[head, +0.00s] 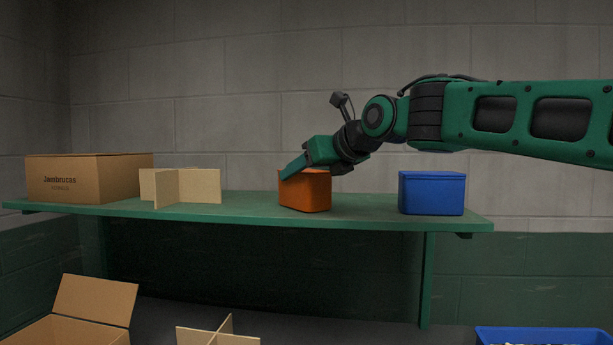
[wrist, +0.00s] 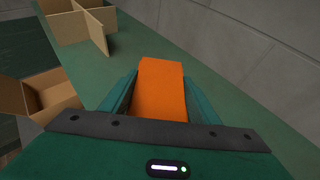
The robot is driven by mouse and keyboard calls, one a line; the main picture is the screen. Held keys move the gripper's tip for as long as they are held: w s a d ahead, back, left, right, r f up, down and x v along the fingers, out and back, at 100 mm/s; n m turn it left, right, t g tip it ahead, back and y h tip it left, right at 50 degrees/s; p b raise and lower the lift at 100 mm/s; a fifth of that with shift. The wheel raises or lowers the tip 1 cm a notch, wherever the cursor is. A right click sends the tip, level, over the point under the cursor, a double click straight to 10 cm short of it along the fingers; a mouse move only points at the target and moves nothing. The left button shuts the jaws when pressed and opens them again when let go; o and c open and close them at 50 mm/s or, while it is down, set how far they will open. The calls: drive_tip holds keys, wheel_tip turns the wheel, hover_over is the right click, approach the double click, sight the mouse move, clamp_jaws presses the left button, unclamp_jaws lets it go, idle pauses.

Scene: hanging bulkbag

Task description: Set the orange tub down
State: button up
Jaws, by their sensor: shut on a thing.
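The orange tub (head: 305,192) is at the green shelf (head: 250,213), right of the shelf's middle. Its base appears at the shelf surface, but I cannot tell for certain whether it touches. My gripper (head: 288,170) reaches in from the upper right and is shut on the tub near its top. In the wrist view the orange tub (wrist: 162,88) lies between the two green fingers of my gripper (wrist: 160,98). The fingers and wrist hide part of the tub's top.
A blue tub (head: 431,194) stands to the right on the shelf. A cardboard divider (head: 190,187) and a closed cardboard box (head: 88,179) stand to the left. Bare shelf lies either side of the orange tub. Below are an open box (head: 95,300), another divider (head: 218,335) and a blue bin (head: 540,335).

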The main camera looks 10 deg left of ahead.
sight(319, 171)
drive_tip(key=o, duration=1.6)
drive_tip(key=shift+f, duration=0.1)
drive_tip(key=shift+d, duration=0.1)
drive_tip(key=shift+s+d+r, duration=0.2)
drive_tip(key=shift+d+r, duration=0.15)
drive_tip(key=shift+d, duration=0.1)
drive_tip(key=shift+v, duration=1.5)
drive_tip(key=shift+s+d+r, duration=0.2)
drive_tip(key=shift+s+d, duration=0.05)
drive_tip(key=shift+s, duration=0.05)
drive_tip(key=shift+d, duration=0.1)
